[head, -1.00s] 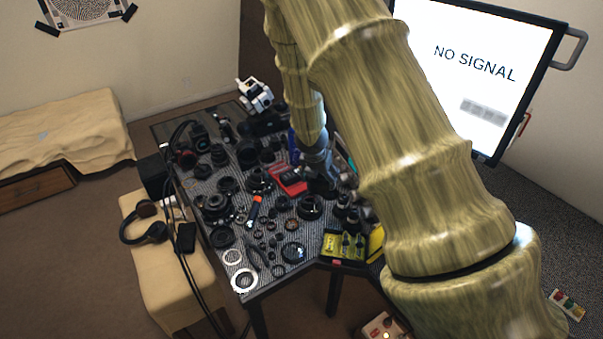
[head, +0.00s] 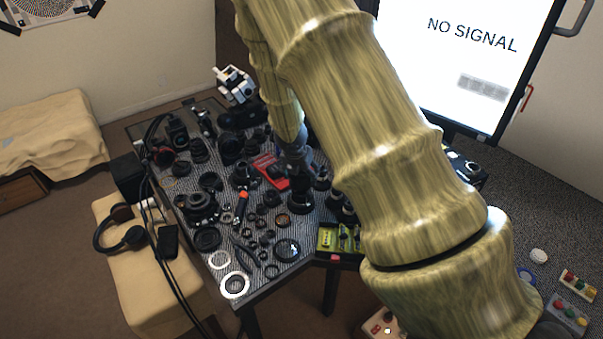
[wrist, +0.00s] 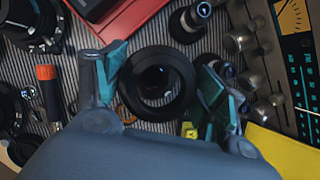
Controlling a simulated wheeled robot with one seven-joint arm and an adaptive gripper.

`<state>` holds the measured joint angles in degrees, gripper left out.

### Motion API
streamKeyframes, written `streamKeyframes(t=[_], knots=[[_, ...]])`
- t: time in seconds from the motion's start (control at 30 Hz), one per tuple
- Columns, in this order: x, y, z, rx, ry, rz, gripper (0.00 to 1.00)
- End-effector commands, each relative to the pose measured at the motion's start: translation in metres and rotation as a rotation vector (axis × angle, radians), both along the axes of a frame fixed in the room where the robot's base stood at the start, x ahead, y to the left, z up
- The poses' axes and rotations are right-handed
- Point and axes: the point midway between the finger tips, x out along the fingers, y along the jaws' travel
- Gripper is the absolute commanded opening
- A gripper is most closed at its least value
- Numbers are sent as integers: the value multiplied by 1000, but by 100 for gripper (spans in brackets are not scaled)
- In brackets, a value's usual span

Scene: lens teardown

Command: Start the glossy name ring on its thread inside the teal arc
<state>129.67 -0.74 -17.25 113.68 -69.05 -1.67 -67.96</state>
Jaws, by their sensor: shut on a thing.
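My gripper (wrist: 162,86) is shut on a black ring with a glossy rim (wrist: 157,57), which shows between the teal-tipped fingers in the wrist view. Through the ring's opening I see a dark round shape with small bright glints; I cannot tell whether the ring touches anything below. In the head view my gripper (head: 298,163) is low over the right part of the table, beside a red box (head: 270,172). The held ring is too small to make out there. No teal arc on a lens can be made out, and no lettering on the ring is readable.
The striped table mat (wrist: 80,75) is crowded with dark lens parts. An orange-handled tool (wrist: 48,90) lies left of my gripper; a yellow object (wrist: 280,150) and a knobbed, dialled instrument (wrist: 292,60) are close on the right. A black cylinder (wrist: 190,20) stands above the ring.

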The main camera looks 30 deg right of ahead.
Motion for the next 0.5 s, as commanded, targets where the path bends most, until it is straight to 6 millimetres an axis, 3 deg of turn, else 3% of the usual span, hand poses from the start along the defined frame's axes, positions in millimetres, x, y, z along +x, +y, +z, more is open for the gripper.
streamKeyframes(t=[0.5], knots=[[0, 1, -32, 0, 1, 2, 47]])
